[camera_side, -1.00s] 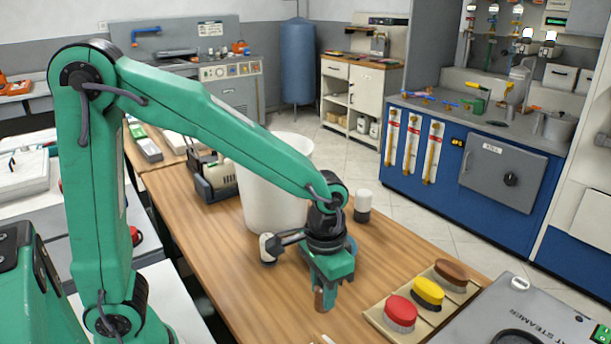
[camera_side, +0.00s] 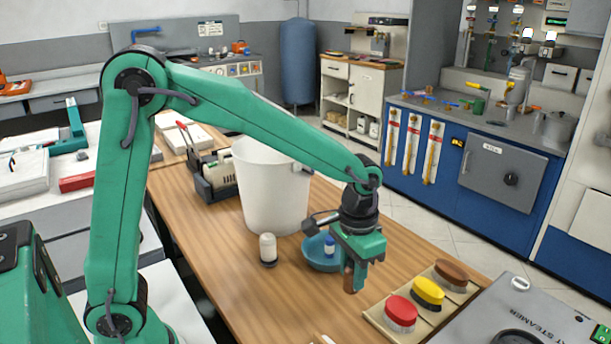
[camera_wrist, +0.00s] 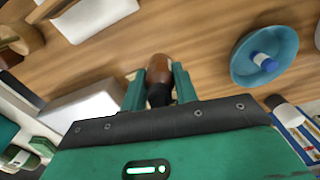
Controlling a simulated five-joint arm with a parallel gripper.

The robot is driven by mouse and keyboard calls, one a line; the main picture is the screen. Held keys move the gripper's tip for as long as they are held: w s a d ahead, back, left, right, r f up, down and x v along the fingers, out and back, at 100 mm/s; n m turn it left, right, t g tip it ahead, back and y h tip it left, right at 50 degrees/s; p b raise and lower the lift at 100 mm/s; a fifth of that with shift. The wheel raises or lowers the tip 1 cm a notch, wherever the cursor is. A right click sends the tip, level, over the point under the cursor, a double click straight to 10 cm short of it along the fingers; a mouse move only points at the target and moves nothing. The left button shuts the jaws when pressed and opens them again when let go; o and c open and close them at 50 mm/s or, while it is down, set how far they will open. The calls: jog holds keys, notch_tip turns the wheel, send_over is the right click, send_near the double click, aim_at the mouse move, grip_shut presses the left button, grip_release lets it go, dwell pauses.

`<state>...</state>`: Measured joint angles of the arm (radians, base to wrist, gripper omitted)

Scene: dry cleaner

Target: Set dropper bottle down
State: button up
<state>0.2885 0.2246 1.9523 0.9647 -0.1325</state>
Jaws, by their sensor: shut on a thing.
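The brown dropper bottle (camera_side: 349,279) is held at the lower end of my gripper (camera_side: 354,264), over the wooden table near the brushes. In the wrist view the amber body of the bottle (camera_wrist: 159,69) shows between the two green fingers of my gripper (camera_wrist: 158,84), which are shut on it. Its dark end points towards the gripper body. The bottle hangs roughly upright in the side view. I cannot tell whether its base touches the table.
A blue bowl (camera_side: 312,258) holding a small blue-capped bottle (camera_side: 329,247) stands left of my gripper. A white bottle (camera_side: 267,244) and a white bucket (camera_side: 268,195) stand farther left. Red (camera_side: 401,310), yellow (camera_side: 429,290) and brown (camera_side: 451,271) brushes lie on a board at right.

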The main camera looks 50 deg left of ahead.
jog(key=w+a, duration=0.2)
jog(key=w, duration=0.9)
jog(key=w+a, duration=0.2)
jog(key=w, duration=0.9)
jog(key=shift+f, duration=0.45)
jog(key=shift+w+a, duration=0.1)
jog(key=shift+a, duration=0.1)
jog(key=w+a+f, duration=0.1)
jog(key=a+f, duration=0.1)
jog(key=a, duration=0.1)
jog(key=w+a+f, duration=0.2)
jog(key=a, duration=0.1)
jog(key=w+a+f, duration=0.2)
jog(key=a+f, duration=0.1)
jog(key=a, duration=0.1)
jog(key=shift+w, duration=0.2)
jog(key=shift+f, duration=2)
jog(key=shift+f, duration=0.1)
